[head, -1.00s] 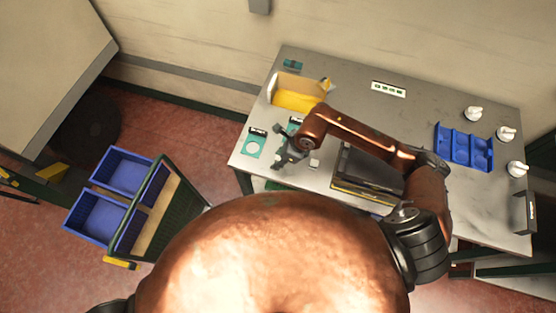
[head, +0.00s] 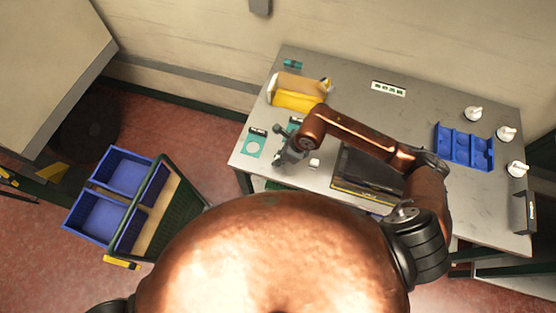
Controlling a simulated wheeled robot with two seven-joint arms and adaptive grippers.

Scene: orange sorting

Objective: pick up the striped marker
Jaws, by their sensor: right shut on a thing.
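My right gripper (head: 281,160) is low over the left front part of the grey worktable (head: 350,107), with its arm reaching in from the right. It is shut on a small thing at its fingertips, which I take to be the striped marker. The marker is too small and too covered by the gripper to make out its stripes. My left gripper is out of view.
A teal card with a pale circle (head: 252,147) lies left of the gripper. Blue bins (head: 96,217) are at left.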

